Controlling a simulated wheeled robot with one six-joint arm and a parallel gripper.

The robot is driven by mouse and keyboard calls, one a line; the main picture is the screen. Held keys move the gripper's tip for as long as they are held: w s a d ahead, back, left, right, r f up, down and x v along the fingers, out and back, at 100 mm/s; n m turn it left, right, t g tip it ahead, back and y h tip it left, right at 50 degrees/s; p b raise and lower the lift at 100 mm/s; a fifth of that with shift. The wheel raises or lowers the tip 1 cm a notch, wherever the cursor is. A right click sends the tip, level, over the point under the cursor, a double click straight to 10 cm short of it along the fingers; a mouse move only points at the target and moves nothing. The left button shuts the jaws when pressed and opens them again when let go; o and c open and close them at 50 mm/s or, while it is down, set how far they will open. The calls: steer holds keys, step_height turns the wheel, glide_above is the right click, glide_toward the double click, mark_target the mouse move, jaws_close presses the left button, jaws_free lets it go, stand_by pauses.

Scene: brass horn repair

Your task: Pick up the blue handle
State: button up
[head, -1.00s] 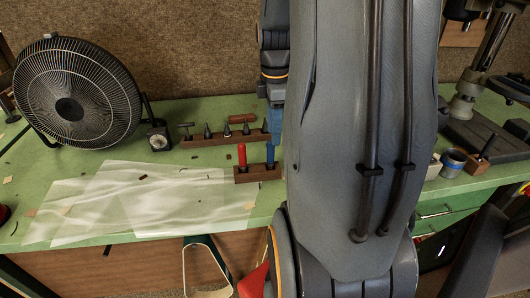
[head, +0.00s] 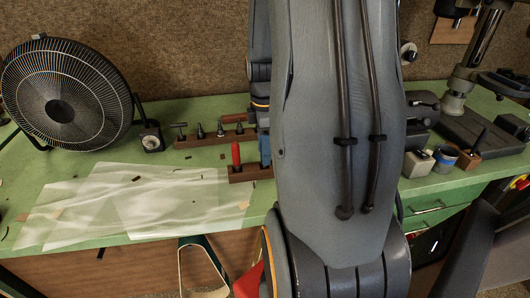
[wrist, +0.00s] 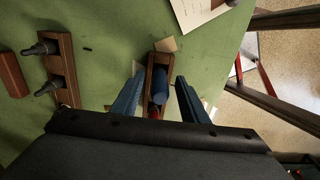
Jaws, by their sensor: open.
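The blue handle (wrist: 160,84) stands in a small dark wooden block (wrist: 150,68) on the green bench, seen from above in the wrist view. A red handle (head: 236,154) stands in the same block, left of my gripper in the head view. My gripper (wrist: 159,82) is open, with one blue finger on each side of the blue handle and a gap showing on both sides. How deep the fingers reach along the handle is hard to tell.
A longer wooden rack (head: 200,138) with several dark tools stands behind the block. A black fan (head: 66,94) and a small dial device (head: 151,137) stand to the left. Pale translucent sheets (head: 150,200) cover the front left. Several small containers (head: 445,158) sit at the right.

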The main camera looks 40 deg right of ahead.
steer(key=shift+f, duration=1.1)
steer(key=shift+c, duration=0.2)
jaws_close()
steer(key=shift+r, duration=0.1)
